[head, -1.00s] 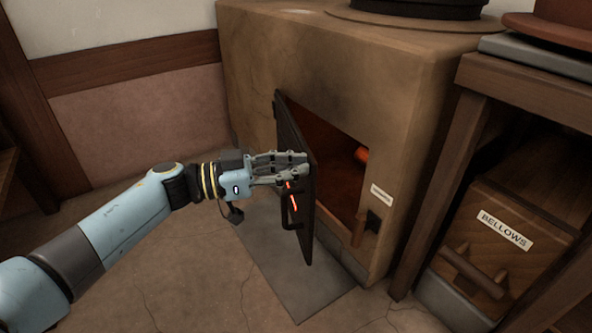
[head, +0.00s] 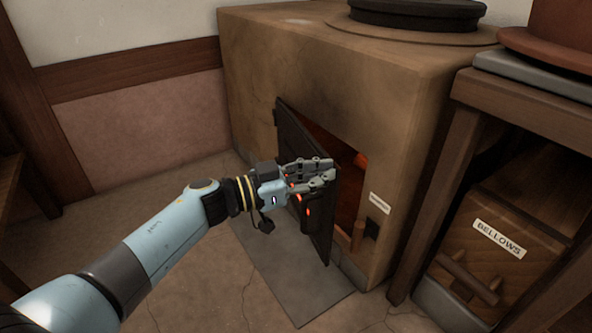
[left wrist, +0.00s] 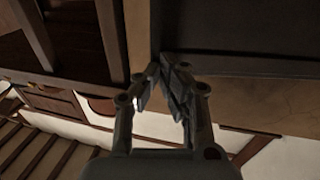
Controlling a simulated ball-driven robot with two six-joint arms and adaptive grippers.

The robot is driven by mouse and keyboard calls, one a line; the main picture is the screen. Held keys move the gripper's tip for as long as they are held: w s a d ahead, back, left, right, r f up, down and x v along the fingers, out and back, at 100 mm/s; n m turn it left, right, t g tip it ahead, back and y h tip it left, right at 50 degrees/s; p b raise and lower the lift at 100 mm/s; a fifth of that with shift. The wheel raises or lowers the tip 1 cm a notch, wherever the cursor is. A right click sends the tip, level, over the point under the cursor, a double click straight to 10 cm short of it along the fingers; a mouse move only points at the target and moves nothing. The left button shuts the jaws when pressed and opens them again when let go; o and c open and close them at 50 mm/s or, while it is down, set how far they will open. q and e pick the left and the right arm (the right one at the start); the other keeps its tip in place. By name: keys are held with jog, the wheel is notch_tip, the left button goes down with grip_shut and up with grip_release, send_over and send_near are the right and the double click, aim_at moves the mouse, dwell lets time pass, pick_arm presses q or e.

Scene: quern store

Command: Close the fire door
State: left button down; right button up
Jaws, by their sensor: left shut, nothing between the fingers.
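The fire door (head: 322,218) is a dark metal panel hinged on the left of the opening in the clay stove (head: 322,74). It stands partly open, and an orange glow (head: 360,160) shows in the gap to its right. My left gripper (head: 332,170) is shut and empty, at the outer face of the door near its free edge. It looks to be against the door, though exact contact is hard to tell. The door's handle is mostly hidden by the gripper. In the left wrist view the shut fingertips (left wrist: 172,75) show close to a dark panel. My right gripper is not in view.
A wooden bench (head: 470,110) stands to the right, with a drawer labelled BELLOWS (head: 500,238) below it. A latch (head: 376,228) sits on the stove right of the opening. A grey floor slab (head: 290,285) lies clear under the door.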

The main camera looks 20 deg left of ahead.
aim_at(373, 157)
pick_arm(q)
jog(key=w+d+t+y, duration=0.1)
jog(key=d, duration=0.1)
jog(key=w+d+n+y, duration=0.1)
jog(key=w+d, duration=0.1)
jog(key=w+d+n+t+p, duration=0.1)
jog(key=w+d, duration=0.1)
jog(key=shift+w+r+t+y, duration=0.1)
jog(key=shift+t+y, duration=0.2)
jog(key=shift+y, duration=0.1)
jog(key=shift+w+d+n, duration=0.2)
jog(key=shift+w+n, duration=0.05)
jog(key=shift+n, duration=0.15)
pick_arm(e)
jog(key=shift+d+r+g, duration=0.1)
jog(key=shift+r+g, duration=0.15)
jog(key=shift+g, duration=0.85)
pick_arm(q)
jog(key=shift+d, duration=0.1)
